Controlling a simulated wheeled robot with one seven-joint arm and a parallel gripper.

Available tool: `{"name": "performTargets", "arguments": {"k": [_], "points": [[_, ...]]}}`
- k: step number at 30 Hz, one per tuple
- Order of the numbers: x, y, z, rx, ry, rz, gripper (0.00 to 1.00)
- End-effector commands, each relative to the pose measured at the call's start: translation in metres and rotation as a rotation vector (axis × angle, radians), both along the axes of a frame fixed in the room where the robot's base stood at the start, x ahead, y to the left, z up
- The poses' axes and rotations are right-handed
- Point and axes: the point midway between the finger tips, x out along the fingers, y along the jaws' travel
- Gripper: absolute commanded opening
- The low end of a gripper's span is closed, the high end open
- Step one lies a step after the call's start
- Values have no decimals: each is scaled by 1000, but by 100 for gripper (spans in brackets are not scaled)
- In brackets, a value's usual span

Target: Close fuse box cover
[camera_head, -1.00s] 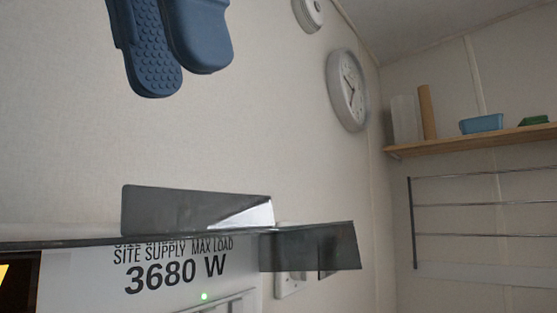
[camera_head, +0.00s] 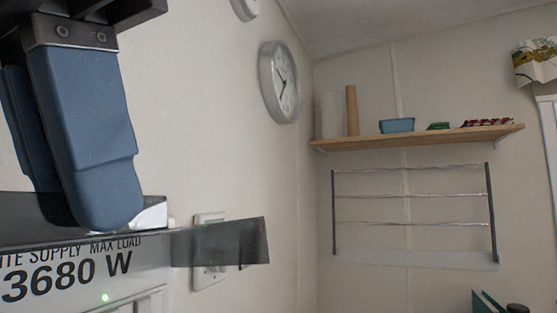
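The white fuse box (camera_head: 75,268) is at the lower left, with "SITE SUPPLY MAX LOAD 3680 W" on its front and a small green light. Its smoky see-through cover (camera_head: 222,243) is raised and sticks out from the box, seen nearly edge-on. My gripper (camera_head: 75,208), with two blue fingers, points down from the upper left. The fingertips overlap the cover's upper side in the picture; I cannot tell whether they touch it. One finger partly hides the other, so the gap between them is unclear. No object shows between them.
A white wall socket (camera_head: 208,272) sits behind the cover's right end. A round clock (camera_head: 280,82) hangs on the wall above. A wooden shelf (camera_head: 430,138) with small items and a wire rack (camera_head: 412,210) are on the far right wall. The space right of the cover is clear.

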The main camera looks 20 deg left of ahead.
Motion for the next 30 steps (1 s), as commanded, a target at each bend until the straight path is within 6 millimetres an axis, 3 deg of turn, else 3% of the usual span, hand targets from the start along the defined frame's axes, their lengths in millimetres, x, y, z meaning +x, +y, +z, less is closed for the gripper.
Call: {"name": "performTargets", "arguments": {"k": [5,30], "points": [[0,0,0,0,0,0,0],[0,0,1,2,-1,1,0]]}}
